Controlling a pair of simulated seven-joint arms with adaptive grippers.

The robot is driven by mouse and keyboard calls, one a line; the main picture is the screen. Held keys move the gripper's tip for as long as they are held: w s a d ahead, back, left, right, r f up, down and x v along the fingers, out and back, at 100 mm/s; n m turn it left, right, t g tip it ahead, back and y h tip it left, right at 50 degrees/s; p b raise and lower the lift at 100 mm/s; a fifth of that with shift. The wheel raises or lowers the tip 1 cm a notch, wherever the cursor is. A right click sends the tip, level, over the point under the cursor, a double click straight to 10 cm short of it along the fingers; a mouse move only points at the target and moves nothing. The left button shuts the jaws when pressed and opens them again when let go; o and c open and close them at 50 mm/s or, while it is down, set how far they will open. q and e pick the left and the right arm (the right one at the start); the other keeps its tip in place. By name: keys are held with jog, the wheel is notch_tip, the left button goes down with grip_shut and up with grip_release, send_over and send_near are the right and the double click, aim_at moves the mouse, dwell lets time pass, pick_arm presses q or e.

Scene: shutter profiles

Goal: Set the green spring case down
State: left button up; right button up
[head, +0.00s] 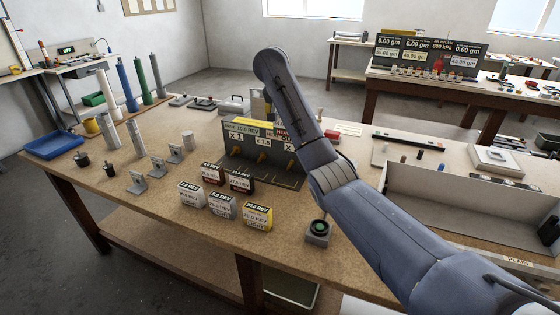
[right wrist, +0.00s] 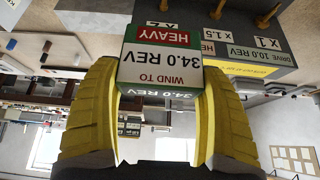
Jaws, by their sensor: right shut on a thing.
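My right gripper (right wrist: 159,80) has yellow fingers and is shut on the green spring case (right wrist: 160,62). The case has green edges, a white label reading "WIND TO 34.0 REV" and a red "HEAVY" band. It appears upside down in the right wrist view, where the dark drive stand (right wrist: 250,50) shows beyond it. In the head view my right arm reaches up over the table and hides its gripper and the case. The contact under the case cannot be seen. My left gripper is not in view.
The drive stand (head: 233,150) is partly behind my right arm. Several spring cases, including a yellow one (head: 257,216), stand in front of it. A green-button box (head: 318,232) is nearby. Grey brackets (head: 138,184) and cylinders stand left; a long tray (head: 440,205) lies right.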

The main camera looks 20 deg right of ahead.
jog(key=r, duration=0.1)
jog(key=d+r, duration=0.1)
jog(key=r, duration=0.1)
jog(key=d+r, duration=0.1)
jog(key=r, duration=0.1)
jog(key=a+r, duration=0.1)
jog(key=s+a+r+n, duration=0.1)
jog(key=shift+a+r+y, duration=0.3)
jog(key=shift+a+r, duration=0.05)
jog(key=s+a+f, duration=0.7)
jog(key=f, duration=0.1)
jog(key=shift+m, duration=0.4)
jog(key=shift+f, duration=10.25)
jog(key=shift+f, duration=0.2)
jog(key=o, duration=1.5)
jog(key=shift+c, duration=0.2)
